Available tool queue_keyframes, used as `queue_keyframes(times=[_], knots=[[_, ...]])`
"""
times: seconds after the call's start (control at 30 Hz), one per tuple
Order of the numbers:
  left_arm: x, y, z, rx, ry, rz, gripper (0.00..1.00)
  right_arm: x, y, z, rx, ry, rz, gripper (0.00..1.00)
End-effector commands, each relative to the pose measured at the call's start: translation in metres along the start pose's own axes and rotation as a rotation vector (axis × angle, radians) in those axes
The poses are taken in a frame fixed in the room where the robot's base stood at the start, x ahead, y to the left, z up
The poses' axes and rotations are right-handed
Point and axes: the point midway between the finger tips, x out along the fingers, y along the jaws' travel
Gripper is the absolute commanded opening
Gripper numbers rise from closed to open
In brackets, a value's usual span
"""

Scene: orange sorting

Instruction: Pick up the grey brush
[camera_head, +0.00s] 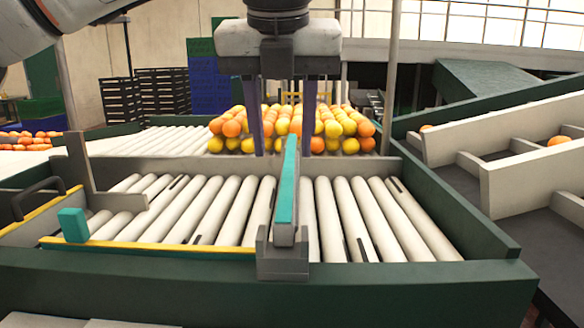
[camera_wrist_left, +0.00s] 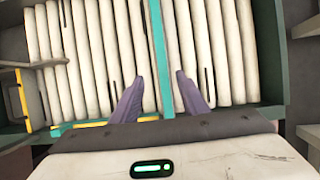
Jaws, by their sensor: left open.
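A long narrow bar with grey sides and a teal top (camera_head: 285,190) stands over the rollers, its near end at a grey bracket (camera_head: 283,262). It may be the grey brush, but I see no bristles. My left gripper (camera_head: 282,150) points down, open and empty, with its fingers on either side of the bar's far part in the head view. In the left wrist view the teal strip (camera_wrist_left: 158,45) runs between the open fingers (camera_wrist_left: 160,78). I cannot tell whether they touch it. My right gripper is not in view.
White rollers (camera_head: 205,210) lie inside a dark green frame (camera_head: 300,290). A pile of oranges and yellow fruit (camera_head: 340,125) sits behind the rollers. A grey upright plate (camera_head: 80,170) and a teal block (camera_head: 72,225) stand at the left. Sloped chutes (camera_head: 520,180) are at the right.

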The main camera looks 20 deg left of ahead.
Motion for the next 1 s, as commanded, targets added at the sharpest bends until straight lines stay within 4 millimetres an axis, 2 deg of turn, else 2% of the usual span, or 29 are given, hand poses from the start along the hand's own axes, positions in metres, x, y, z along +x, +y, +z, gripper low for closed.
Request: queue_keyframes(times=[0.23,0.5,0.8,0.87,1.0], knots=[[0.021,-0.002,0.002,0.000,0.002,0.000,0.41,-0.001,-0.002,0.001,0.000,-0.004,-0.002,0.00],[0.059,-0.005,0.006,-0.002,0.001,0.000,0.41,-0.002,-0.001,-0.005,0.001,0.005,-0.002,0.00],[0.065,-0.005,0.006,-0.001,0.000,-0.001,0.41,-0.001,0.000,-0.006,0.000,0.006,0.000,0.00],[0.065,-0.005,0.006,-0.001,0.001,-0.001,0.32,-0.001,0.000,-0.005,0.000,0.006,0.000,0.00],[0.065,-0.005,0.006,-0.001,0.001,-0.001,0.09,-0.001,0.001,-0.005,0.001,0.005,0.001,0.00]])
